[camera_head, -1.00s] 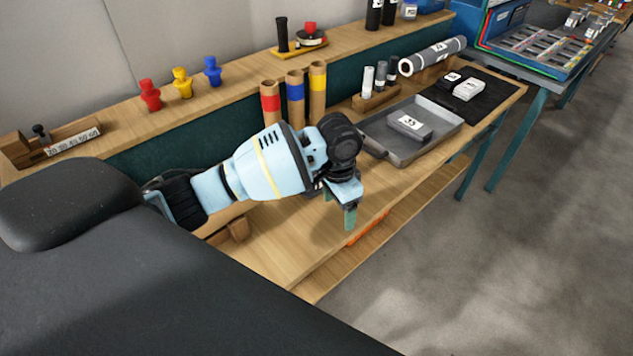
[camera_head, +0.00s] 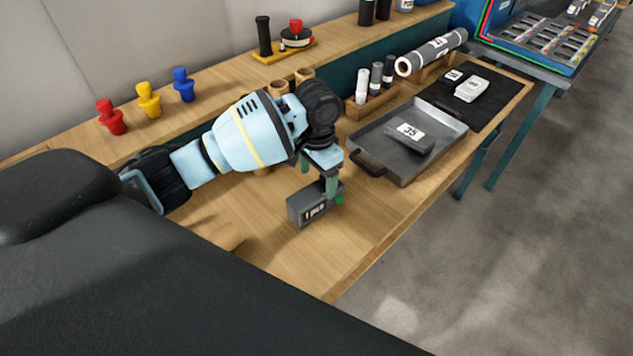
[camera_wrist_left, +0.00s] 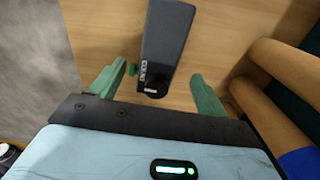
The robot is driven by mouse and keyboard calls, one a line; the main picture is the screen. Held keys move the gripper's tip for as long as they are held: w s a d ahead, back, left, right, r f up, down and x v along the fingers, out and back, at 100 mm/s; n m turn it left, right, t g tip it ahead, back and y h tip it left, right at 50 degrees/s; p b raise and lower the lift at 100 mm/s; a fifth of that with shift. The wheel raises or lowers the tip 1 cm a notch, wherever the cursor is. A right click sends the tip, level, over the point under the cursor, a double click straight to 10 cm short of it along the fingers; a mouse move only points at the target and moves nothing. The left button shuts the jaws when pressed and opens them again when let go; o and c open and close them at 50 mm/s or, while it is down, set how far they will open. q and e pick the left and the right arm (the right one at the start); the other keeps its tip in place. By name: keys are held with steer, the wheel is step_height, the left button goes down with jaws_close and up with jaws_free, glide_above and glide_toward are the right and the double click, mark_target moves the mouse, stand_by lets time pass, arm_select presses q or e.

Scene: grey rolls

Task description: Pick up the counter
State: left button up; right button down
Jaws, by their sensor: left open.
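The counter (camera_head: 313,206) is a dark grey box with a white label and a green button, lying on the wooden bench top. In the left wrist view the counter (camera_wrist_left: 165,42) reads "COUNT", and its near end shows between my two green fingers. My left gripper (camera_head: 322,178) is open at the counter, its fingertips beside or just above it; I cannot tell whether they touch. The left gripper also shows in the wrist view (camera_wrist_left: 158,78), with gaps on both sides of the counter. My left forearm hides part of the bench behind. My right gripper is not seen.
A grey tray (camera_head: 455,133) holding a block marked 35 (camera_head: 410,138) stands right of the gripper. Cardboard tubes (camera_head: 279,88) stand close behind my wrist. Red, yellow and blue pegs (camera_head: 149,100) sit on the back ledge. The bench's front edge is near.

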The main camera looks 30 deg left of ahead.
mark_target(315, 191)
arm_select(q)
steer(key=shift+w+a, duration=0.1)
steer(key=shift+w, duration=0.15)
steer(key=shift+s+r, duration=0.2)
steer(key=shift+s, duration=0.1)
steer(key=shift+s+d+f, duration=0.1)
steer(key=shift+s+d, duration=0.05)
steer(key=shift+d, duration=0.05)
step_height(315, 191, down, 2)
steer(key=shift+a+f, duration=0.1)
steer(key=shift+f, duration=0.15)
steer(key=shift+s+a+f, duration=0.1)
steer(key=shift+s+f, duration=0.05)
steer(key=shift+f, duration=1.15)
steer(key=shift+s+f, duration=0.1)
steer(key=shift+f, duration=1.15)
steer(key=c, duration=1.2)
steer(key=shift+r, duration=0.15)
